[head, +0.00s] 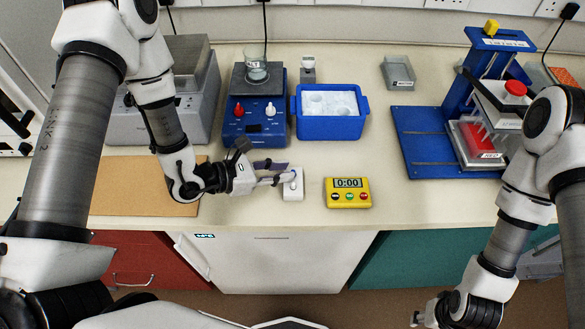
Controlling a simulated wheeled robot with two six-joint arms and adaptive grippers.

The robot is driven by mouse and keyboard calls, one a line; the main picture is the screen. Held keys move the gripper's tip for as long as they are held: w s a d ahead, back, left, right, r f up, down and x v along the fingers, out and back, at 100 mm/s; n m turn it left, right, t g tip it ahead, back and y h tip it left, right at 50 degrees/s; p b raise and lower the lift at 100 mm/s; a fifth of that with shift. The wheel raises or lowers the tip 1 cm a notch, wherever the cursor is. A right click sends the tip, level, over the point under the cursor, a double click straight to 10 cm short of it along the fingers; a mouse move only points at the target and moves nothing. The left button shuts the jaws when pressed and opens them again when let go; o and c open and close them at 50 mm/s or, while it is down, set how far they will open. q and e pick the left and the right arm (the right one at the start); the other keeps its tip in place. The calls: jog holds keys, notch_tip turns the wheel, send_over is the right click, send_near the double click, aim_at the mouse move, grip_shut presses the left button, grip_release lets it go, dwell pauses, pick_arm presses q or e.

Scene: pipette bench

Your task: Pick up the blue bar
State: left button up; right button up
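My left gripper (282,174) reaches in from the left, low over the bench, with its fingertips at a small white block (293,190). A narrow dark blue strip (271,165) shows along the upper side of the fingers. I cannot tell whether this is the blue bar or part of the gripper. The fingers overlap the block's top, so what lies there is partly hidden, and their gap is unclear. My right gripper (418,311) is low at the bottom, in front of the bench and far from the block; its fingers are too small to read.
A yellow timer (348,192) stands right of the block. Behind are a blue hotplate (240,128) with a glass beaker (256,68) and a blue ice tub (331,127). A blue stand (420,145) is at right. Bench right of the timer is clear.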

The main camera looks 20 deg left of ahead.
pick_arm(q)
jog(key=shift+w+d+f, duration=0.15)
jog(key=shift+w+d, duration=0.1)
jog(key=shift+d, duration=0.45)
jog(key=shift+a, duration=0.2)
grip_shut()
jog(key=shift+d, duration=0.1)
